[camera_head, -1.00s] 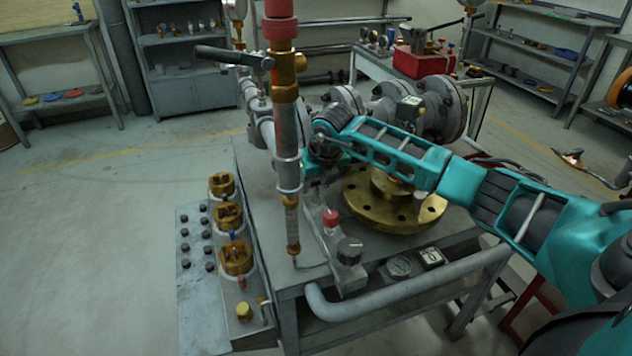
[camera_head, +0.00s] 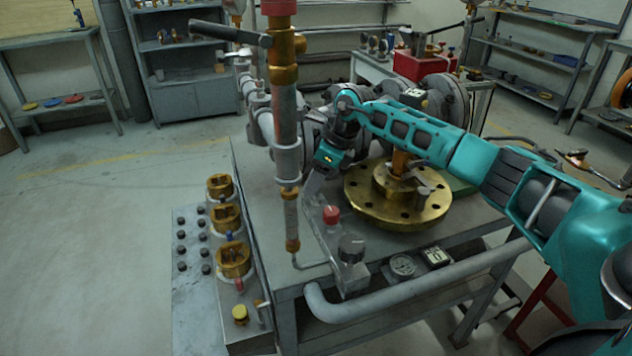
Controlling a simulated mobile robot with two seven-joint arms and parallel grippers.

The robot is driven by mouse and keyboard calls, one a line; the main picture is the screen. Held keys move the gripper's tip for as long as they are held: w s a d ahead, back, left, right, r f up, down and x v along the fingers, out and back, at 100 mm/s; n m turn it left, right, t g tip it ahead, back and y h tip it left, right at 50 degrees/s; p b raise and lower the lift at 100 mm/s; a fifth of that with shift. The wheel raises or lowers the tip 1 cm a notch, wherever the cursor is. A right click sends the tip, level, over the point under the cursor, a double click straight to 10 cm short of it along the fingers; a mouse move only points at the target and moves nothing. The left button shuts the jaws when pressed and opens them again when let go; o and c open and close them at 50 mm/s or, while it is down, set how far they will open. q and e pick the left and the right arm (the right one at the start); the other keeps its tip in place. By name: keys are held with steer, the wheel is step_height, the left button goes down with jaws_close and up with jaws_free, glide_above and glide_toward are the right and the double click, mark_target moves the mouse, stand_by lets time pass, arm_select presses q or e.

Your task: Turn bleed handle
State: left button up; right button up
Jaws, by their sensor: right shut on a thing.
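My right gripper (camera_head: 322,168) is low over the table, just right of the tall vertical pipe (camera_head: 287,120), at the top of a slanted grey metal bracket (camera_head: 322,205). Its fingers are mostly hidden by its own body and the pipe. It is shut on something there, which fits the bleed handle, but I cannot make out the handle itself. A black lever (camera_head: 215,30) sticks out left from the brass valve high on the pipe, well away from my gripper. My left gripper is not in view.
A brass flange (camera_head: 398,213) lies under my right forearm. A red knob (camera_head: 331,214), a black knob (camera_head: 351,248) and a round gauge (camera_head: 402,266) are near the table's front. A panel (camera_head: 190,295) with brass fittings stands left. The floor at far left is clear.

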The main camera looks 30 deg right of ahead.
steer(key=n+g+b, duration=0.1)
steer(key=n, duration=0.1)
steer(key=n+y+b, duration=0.1)
steer(key=n, duration=0.2)
steer(key=shift+g, duration=0.4)
steer(key=shift+n, duration=0.4)
steer(key=o, duration=1.1)
steer(key=shift+c, duration=0.2)
steer(key=shift+r, duration=0.1)
steer(key=p+v, duration=0.1)
steer(key=v, duration=1.1)
steer(key=shift+d+r, duration=0.2)
steer(key=shift+r, duration=0.15)
